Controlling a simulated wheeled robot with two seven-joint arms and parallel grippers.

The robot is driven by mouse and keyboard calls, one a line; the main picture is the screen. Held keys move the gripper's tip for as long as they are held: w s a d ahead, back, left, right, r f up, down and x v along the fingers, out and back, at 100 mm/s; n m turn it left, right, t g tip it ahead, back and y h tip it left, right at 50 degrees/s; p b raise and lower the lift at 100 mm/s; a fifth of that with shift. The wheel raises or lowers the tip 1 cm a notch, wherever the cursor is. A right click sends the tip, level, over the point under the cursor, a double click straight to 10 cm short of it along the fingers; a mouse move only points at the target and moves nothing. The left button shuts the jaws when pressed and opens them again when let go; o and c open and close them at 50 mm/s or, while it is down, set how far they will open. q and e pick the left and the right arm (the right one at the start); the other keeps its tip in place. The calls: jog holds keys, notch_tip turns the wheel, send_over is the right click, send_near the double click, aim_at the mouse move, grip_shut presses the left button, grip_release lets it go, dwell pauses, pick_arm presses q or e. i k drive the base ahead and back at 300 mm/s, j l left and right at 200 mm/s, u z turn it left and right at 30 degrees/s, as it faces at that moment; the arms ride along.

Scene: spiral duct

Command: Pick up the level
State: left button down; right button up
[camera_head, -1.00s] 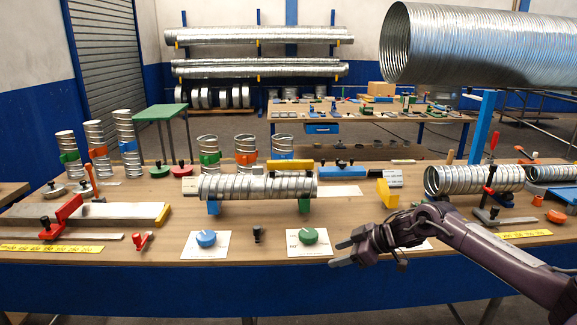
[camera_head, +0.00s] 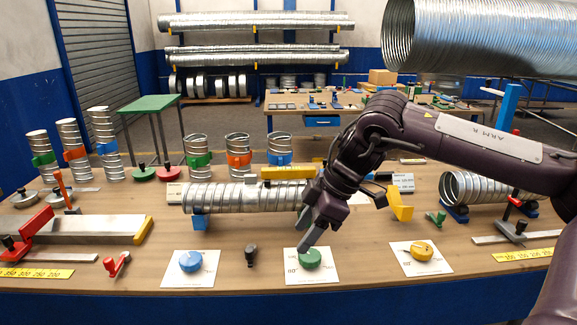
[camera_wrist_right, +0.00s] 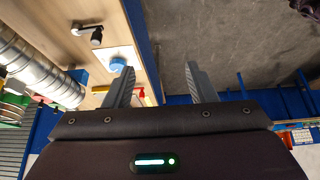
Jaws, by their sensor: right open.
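A long yellow bar (camera_head: 288,172), which looks like the level, lies on the bench behind the spiral duct (camera_head: 240,197). My right arm covers part of the area at its right end. My right gripper (camera_head: 307,228) is in front of the duct's right end, above the card with the green knob (camera_head: 310,258), pointing down and slightly left. In the right wrist view the gripper (camera_wrist_right: 160,78) has its fingers wide apart with nothing between them. No level can be made out in that view. My left gripper is not in view.
A blue knob (camera_head: 191,261), a black peg (camera_head: 251,255) and a yellow knob (camera_head: 421,250) stand along the front of the bench. Upright duct pieces (camera_head: 237,157) stand behind the duct. A yellow wedge (camera_head: 400,206) stands right of my gripper, and another duct (camera_head: 478,188) lies beyond.

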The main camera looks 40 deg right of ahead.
aim_at(308, 172)
jog(key=i+l, duration=1.15)
